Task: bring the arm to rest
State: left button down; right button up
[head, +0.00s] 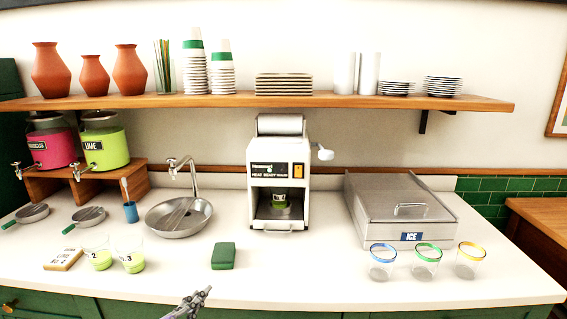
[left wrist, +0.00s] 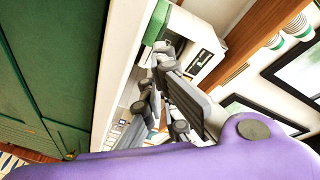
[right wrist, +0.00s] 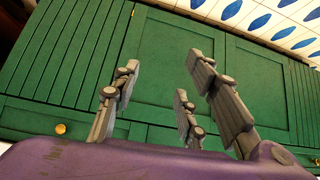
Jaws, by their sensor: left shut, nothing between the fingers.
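My left gripper (head: 190,304) shows at the bottom edge of the head view, in front of the counter's front edge. Its fingers are shut with nothing between them. It also shows in the left wrist view (left wrist: 162,72), with the counter and the white machine behind it. My right gripper (right wrist: 164,76) shows only in the right wrist view. Its fingers stand apart and empty, in front of green cabinet doors (right wrist: 165,60). No object is held by either gripper.
The counter (head: 310,280) carries a green block (head: 223,256), two cups of green liquid (head: 132,263), a basin (head: 180,218), a white sealing machine (head: 257,160), an ice box (head: 400,205) and three rimmed glasses (head: 426,262). The counter's front middle is clear.

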pick_arm(q)
jog(key=s+f+n+g+y+p, duration=0.1)
jog(key=s+f+n+g+y, duration=0.35)
jog(key=s+f+n, duration=0.9)
jog(key=s+f+g, duration=0.1)
jog(key=s+f, duration=0.2)
jog(key=s, duration=0.5)
jog(key=s+f+g, duration=0.2)
jog(key=s+f, duration=0.2)
jog(key=s, duration=0.5)
jog(key=s+d+f+g, duration=0.1)
jog(key=s+f, duration=0.3)
jog(key=s, duration=0.5)
jog(key=shift+f+y+p, duration=0.25)
jog(key=shift+y+p, duration=0.1)
jog(key=shift+p, duration=0.05)
pick_arm(e)
jog(key=shift+a+r, duration=0.65)
jog(key=shift+r, duration=0.25)
jog(key=shift+w+d, duration=0.1)
jog(key=shift+w, duration=0.05)
